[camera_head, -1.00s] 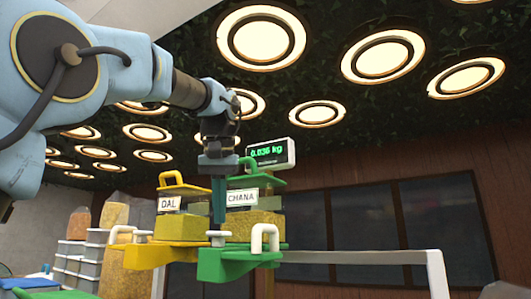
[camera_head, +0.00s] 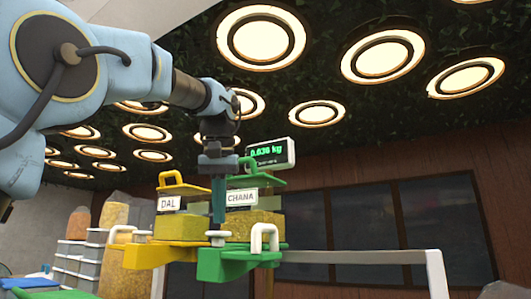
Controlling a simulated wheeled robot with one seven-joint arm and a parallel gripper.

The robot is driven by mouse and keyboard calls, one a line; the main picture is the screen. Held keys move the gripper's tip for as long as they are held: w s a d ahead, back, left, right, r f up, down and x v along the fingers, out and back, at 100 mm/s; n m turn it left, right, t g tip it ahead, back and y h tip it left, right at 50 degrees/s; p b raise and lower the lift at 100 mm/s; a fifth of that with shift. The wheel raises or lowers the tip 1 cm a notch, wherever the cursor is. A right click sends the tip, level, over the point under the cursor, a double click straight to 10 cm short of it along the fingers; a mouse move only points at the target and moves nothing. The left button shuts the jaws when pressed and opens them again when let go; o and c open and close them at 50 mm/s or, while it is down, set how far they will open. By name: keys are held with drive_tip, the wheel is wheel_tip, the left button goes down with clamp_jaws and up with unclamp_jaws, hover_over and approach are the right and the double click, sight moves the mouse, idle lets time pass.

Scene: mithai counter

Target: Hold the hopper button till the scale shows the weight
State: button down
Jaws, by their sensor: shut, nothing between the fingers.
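Two hoppers stand side by side: a yellow one with the label DAL (camera_head: 169,203) and a green one with the label CHANA (camera_head: 242,197). Behind them the scale display (camera_head: 270,153) shows green digits that read about 0.036 kg, slightly blurred. My gripper (camera_head: 217,218) points down between the two hoppers, its fingers shut and empty. The fingertips are at a small pale knob (camera_head: 217,238) at the front, where the yellow and green bases meet. I cannot tell whether they press it. No other button is clearly visible.
A white rail frame (camera_head: 360,257) runs to the right. Stacked grey boxes (camera_head: 92,255) and filled sacks (camera_head: 115,215) stand at the left.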

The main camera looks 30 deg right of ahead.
drive_tip(key=shift+f, duration=0.1)
drive_tip(key=shift+f+b, duration=1.05)
drive_tip(key=shift+f, duration=0.25)
drive_tip(key=shift+r, duration=0.1)
idle(2.8)
wheel_tip(320, 180, up, 3)
drive_tip(key=p, duration=0.3)
drive_tip(key=shift+f, duration=0.2)
drive_tip(key=shift+f, duration=0.1)
idle(2.5)
